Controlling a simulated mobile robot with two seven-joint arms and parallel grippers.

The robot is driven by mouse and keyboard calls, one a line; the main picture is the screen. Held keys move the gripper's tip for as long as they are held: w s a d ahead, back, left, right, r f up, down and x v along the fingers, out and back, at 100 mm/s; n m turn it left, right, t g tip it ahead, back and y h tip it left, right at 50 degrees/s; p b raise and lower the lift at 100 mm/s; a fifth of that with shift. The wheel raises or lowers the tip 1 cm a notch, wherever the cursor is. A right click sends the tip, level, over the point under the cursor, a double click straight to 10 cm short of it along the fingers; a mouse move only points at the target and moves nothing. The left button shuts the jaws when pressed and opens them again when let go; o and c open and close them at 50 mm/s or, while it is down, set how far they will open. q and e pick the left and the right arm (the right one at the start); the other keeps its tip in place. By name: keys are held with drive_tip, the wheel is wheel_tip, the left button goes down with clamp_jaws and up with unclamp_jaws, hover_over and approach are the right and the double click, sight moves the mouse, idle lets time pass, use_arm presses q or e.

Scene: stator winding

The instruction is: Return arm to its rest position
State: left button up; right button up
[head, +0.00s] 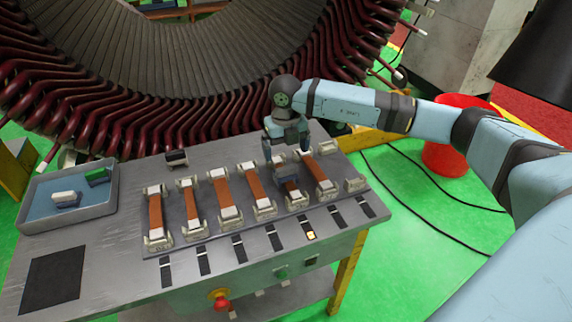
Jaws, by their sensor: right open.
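My right arm (350,104) reaches in from the right over the workbench. Its gripper (286,155) points down above the row of bars, with its fingers apart. It is over the bar second from the right (289,186) and hides the far end of that bar. I cannot tell whether the fingers touch it. My left gripper is not in view.
Several copper-brown bars with pale ends (221,191) lie in holders on the grey workbench (110,250). A blue-lined tray (100,212) holds small blocks at the left. The large stator (150,120) stands behind. A red bucket (447,155) and black cables are at the right.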

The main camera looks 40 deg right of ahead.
wheel_tip(320, 180, up, 6)
drive_tip(key=s+a+f+n+g+y+p, duration=0.1)
drive_tip(key=s+a+f+y, duration=0.15)
drive_tip(key=a+y, duration=0.45)
drive_tip(key=s+a+f+n+g+y+p, duration=0.15)
drive_tip(key=s+a, duration=0.25)
drive_tip(key=a, duration=0.7)
drive_tip(key=s+a+r+m+t+y+p, duration=0.25)
drive_tip(key=s+a+m+t+y, duration=0.35)
drive_tip(key=a+y, duration=0.45)
drive_tip(key=s+d+f+m+t+h+p, duration=0.1)
drive_tip(key=s+d+f+m+h, duration=0.3)
drive_tip(key=m, duration=0.5)
drive_tip(key=s+d+f+m+t+h+p, duration=0.1)
drive_tip(key=s+d+f+m+t+h, duration=0.2)
drive_tip(key=f+m, duration=0.6)
drive_tip(key=s+d+f+m+t+h+p, duration=0.1)
drive_tip(key=s+d+f+m+t+h, duration=0.2)
drive_tip(key=s+f+m+h, duration=0.3)
drive_tip(key=s+d+m+h, duration=0.1)
drive_tip(key=m+h, duration=0.2)
drive_tip(key=shift+s+d+f+p, duration=0.3)
drive_tip(key=shift+p, duration=0.1)
